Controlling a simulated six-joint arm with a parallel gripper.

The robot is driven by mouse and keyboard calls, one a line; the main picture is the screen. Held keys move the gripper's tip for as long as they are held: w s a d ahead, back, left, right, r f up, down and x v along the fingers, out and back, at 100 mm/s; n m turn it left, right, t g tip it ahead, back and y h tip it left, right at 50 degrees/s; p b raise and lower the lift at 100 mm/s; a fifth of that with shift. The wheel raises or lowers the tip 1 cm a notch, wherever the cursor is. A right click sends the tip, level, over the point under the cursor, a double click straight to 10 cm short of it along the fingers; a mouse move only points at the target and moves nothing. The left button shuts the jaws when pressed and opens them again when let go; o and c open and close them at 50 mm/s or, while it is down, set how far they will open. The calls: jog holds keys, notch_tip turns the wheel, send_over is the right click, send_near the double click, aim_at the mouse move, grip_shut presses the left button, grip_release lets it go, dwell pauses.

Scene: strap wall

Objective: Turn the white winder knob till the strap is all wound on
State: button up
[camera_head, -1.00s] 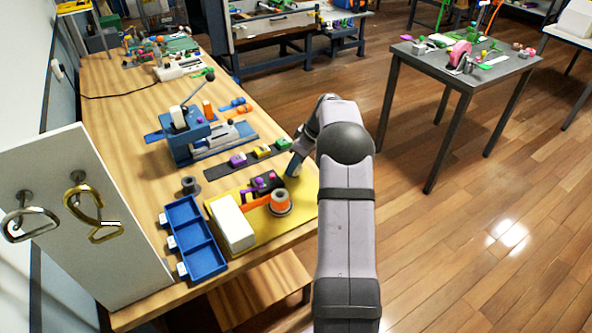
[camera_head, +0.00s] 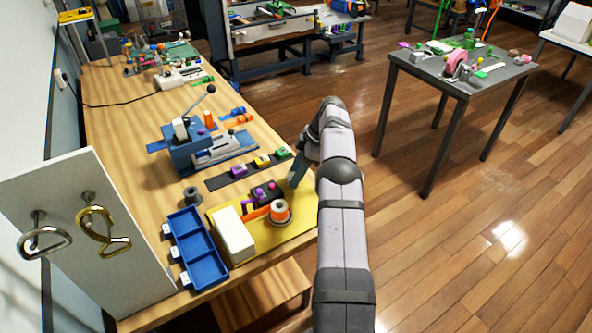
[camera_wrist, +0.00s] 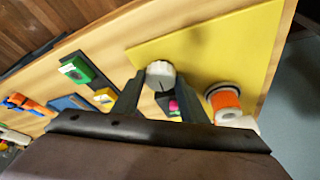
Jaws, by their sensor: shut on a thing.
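The white winder knob (camera_wrist: 160,70) shows in the wrist view between my two fingertips. My gripper (camera_wrist: 160,78) is shut on it. In the head view my gripper (camera_head: 293,179) reaches down at the right end of a dark winder block (camera_head: 265,192) with purple parts. The knob is hidden there by my gripper. An orange strap (camera_head: 256,212) runs beside the block, near an orange roll (camera_head: 278,208) on a round dark base. The roll also shows in the wrist view (camera_wrist: 226,101). How much strap is wound on cannot be told.
The block and roll stand on a yellow mat (camera_head: 302,220) near the bench edge, beside a white box (camera_head: 234,236) and a blue tray (camera_head: 195,245). A dark strip (camera_head: 217,182) with coloured blocks and a blue press (camera_head: 190,145) stand behind.

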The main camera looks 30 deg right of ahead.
dwell(0.7)
jog(key=o, duration=1)
jog(key=shift+o, duration=0.2)
jog(key=shift+d+r, duration=0.15)
jog(key=shift+r, duration=0.25)
jog(key=p+v, duration=0.6)
jog(key=shift+r, duration=0.15)
jog(key=shift+s+d, duration=0.1)
jog(key=shift+s, duration=0.05)
